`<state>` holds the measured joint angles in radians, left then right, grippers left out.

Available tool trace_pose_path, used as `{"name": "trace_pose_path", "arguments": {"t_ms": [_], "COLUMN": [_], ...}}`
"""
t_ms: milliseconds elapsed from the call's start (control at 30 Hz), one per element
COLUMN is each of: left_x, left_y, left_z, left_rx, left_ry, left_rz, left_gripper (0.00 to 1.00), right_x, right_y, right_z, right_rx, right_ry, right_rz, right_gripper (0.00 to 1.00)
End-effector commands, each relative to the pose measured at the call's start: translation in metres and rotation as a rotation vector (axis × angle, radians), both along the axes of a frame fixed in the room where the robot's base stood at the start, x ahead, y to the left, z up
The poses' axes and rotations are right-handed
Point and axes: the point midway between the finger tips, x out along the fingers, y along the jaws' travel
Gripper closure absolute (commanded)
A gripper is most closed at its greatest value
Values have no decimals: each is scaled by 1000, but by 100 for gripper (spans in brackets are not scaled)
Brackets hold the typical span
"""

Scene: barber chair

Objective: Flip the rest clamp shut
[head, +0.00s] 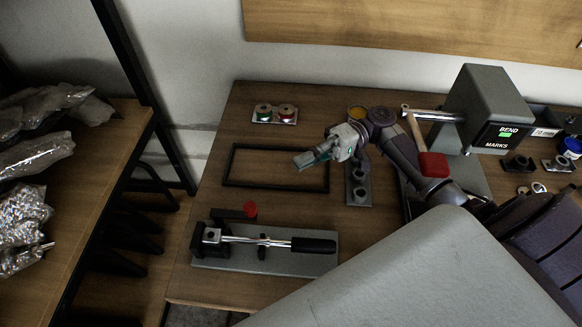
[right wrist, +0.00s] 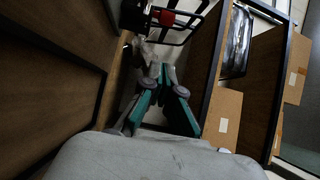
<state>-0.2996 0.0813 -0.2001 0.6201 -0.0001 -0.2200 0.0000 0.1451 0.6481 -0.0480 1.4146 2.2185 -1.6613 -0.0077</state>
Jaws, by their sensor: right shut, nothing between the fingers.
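A clamp-like fixture with a grey base plate (head: 215,262) sits at the front left of the wooden table. A metal rod with a black grip (head: 314,245) lies across it, pointing right. A dark arm with a red knob (head: 250,210) lies at its back edge. I cannot tell for certain which piece is the rest clamp. My right gripper (head: 302,161) is shut and empty, above the table behind and to the right of the red knob, apart from the fixture. Its fingers (right wrist: 165,72) also show in the right wrist view, with a red part (right wrist: 166,17) beyond them. My left gripper is out of view.
An empty black frame (head: 228,182) lies behind the fixture. Red and green spools (head: 275,114) stand at the back. A grey holder (head: 359,190) is beside my right arm. A red-headed mallet (head: 433,164) and a grey box (head: 488,105) are at the right. A shelf (head: 110,150) stands left.

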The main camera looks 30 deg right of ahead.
Motion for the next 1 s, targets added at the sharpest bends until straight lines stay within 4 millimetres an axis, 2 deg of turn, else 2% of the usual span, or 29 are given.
{"name": "trace_pose_path", "arguments": {"t_ms": [400, 500, 633, 1000], "left_x": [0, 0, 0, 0], "left_y": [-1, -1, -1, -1], "left_z": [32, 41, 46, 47], "left_rx": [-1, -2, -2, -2], "left_ry": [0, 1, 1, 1], "left_rz": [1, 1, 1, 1], "left_gripper": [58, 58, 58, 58], "right_x": [-3, -18, -27, -32], "right_y": [88, 97, 106, 111], "right_z": [4, 4, 2, 0], "right_rx": [2, 0, -1, -1], "right_ry": [0, 2, 2, -1], "right_rz": [1, 0, -1, -1], "right_gripper": [100, 100, 100, 100]}}
